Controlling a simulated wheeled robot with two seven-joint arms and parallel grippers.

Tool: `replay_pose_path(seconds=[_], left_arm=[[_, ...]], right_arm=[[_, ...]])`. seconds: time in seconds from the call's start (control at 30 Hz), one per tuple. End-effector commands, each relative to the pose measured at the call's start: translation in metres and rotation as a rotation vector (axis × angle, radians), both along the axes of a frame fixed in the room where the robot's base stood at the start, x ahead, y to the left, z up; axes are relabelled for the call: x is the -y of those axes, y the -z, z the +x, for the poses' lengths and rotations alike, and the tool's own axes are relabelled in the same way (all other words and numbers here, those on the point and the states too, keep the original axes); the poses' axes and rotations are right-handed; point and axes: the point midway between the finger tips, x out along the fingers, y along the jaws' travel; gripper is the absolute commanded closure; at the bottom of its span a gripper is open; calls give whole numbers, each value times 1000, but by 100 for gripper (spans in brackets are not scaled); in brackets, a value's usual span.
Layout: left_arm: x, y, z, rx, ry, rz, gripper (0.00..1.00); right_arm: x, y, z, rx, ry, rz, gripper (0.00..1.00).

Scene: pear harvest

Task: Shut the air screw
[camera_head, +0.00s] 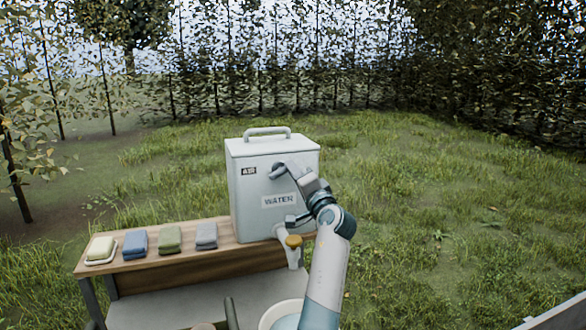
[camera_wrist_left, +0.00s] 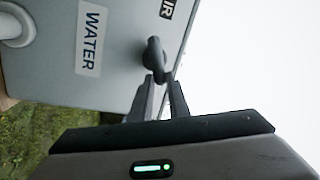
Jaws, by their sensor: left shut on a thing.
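A light grey water box (camera_head: 252,205) with a lid and top handle stands on a wooden bench. Its front has an AIR label (camera_head: 249,171) and a WATER label (camera_head: 279,200). The air screw (camera_head: 276,172) is a small dark grey piece to the right of the AIR label. My left gripper (camera_head: 285,169) reaches it from the right and is shut on it. In the left wrist view the fingers (camera_wrist_left: 163,92) close around the lower end of the dark air screw (camera_wrist_left: 155,55). My right gripper is not in view.
A tap with a yellow-brown top (camera_head: 293,241) juts out low on the box front. A white basin (camera_head: 280,315) of water stands below it. Soap on a dish (camera_head: 101,250) and folded blue, green and grey cloths lie along the wooden bench (camera_head: 190,264). Grass and hedges lie beyond.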

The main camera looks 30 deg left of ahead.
Motion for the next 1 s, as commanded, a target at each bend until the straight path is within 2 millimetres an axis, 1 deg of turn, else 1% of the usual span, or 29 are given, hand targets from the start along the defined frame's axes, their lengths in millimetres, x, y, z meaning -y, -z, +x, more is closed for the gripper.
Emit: replay_pose_path(seconds=[0.03, 0.2, 0.5, 0.7, 1.0], left_arm=[[-1, -3, 0, -33, 0, 34, 100], [0, 1, 1, -149, 1, 132, 100], [0, 6, 0, -291, 0, 254, 100], [0, 9, 0, -332, -1, 289, 100], [0, 10, 0, -340, -1, 295, 100]], right_arm=[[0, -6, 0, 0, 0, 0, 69], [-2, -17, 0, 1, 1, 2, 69], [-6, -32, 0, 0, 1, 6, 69], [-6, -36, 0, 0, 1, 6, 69], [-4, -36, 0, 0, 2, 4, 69]])
